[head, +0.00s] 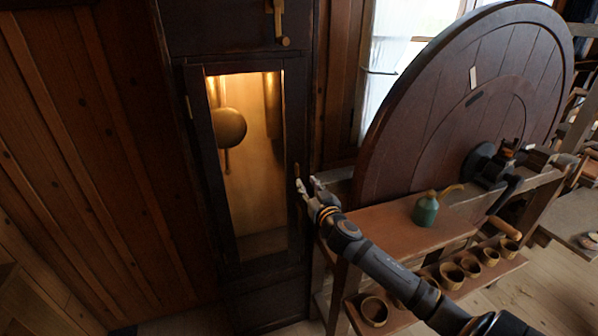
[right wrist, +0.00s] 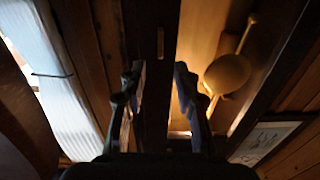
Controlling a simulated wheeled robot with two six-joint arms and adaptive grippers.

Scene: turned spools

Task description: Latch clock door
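The tall dark clock case (head: 240,28) stands against the wood wall. Its narrow glazed door (head: 215,172) shows a lit interior with a brass pendulum bob (head: 229,127), also seen in the right wrist view (right wrist: 228,74). The door looks about flush with the case; I cannot tell whether it is fully shut. A small brass latch piece (head: 297,170) is at the door's right edge. My right gripper (head: 308,184) is open and empty just in front of that edge. In the right wrist view the upright brass piece (right wrist: 160,42) shows beyond the gap between the fingers. My left gripper is out of view.
A large wooden wheel (head: 440,130) stands right of the clock. Below it, a bench (head: 385,235) carries a green oil can (head: 426,208). A lower shelf holds several turned wooden cups (head: 452,275) under my right arm. A window (head: 390,50) is behind. Floor shows at lower right.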

